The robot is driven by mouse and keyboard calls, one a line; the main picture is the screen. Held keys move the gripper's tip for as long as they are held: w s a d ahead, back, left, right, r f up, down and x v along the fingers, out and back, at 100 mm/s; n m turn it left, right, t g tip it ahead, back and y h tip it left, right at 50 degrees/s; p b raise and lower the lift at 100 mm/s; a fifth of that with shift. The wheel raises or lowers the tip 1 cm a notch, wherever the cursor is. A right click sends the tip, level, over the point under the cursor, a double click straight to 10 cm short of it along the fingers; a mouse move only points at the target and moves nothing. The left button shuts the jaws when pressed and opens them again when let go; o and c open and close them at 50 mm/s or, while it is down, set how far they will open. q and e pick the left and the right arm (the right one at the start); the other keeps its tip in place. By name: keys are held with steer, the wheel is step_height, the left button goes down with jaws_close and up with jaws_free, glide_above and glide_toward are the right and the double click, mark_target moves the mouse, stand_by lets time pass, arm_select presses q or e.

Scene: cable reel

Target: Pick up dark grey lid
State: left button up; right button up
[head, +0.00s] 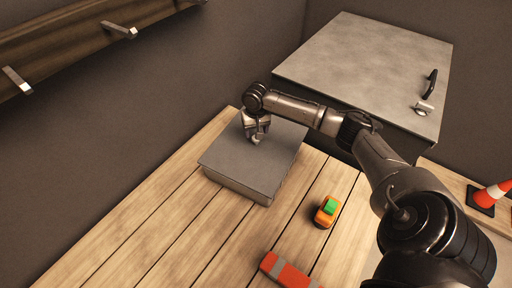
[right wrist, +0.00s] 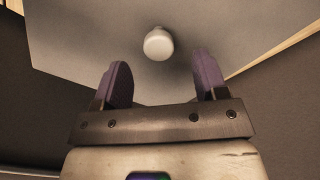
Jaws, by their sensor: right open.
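The dark grey lid (head: 247,163) lies flat on top of a grey box (head: 235,187) on the wooden table in the head view. My right gripper (head: 256,137) is over the lid's far part. In the right wrist view the lid's grey surface (right wrist: 90,40) fills the upper area, with a pale round knob (right wrist: 158,43) on it. My right gripper (right wrist: 160,82) is open there, its two purple-padded fingers apart, with the knob beyond and between the fingertips. In the head view the gripper mostly hides the knob. My left gripper is not in view.
An orange and green toy-like object (head: 327,211) and a red and grey block (head: 288,270) lie on the table (head: 150,240). A large grey cabinet (head: 365,65) with a black handle stands behind. A traffic cone (head: 492,195) is at far right. The table's left part is clear.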

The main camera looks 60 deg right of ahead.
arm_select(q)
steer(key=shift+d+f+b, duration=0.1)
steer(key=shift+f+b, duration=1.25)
arm_select(e)
steer(key=shift+d+f, duration=0.2)
steer(key=shift+f, duration=2.15)
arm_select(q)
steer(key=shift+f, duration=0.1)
arm_select(e)
steer(key=shift+f, duration=0.35)
steer(key=c, duration=1.2)
step_height(320, 180, up, 9)
steer(key=p, duration=0.3)
steer(key=shift+w+f+p, duration=0.1)
steer(key=shift+p, duration=0.2)
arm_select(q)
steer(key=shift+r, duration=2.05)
arm_select(e)
steer(key=shift+r, duration=0.7)
steer(key=shift+f, duration=0.15)
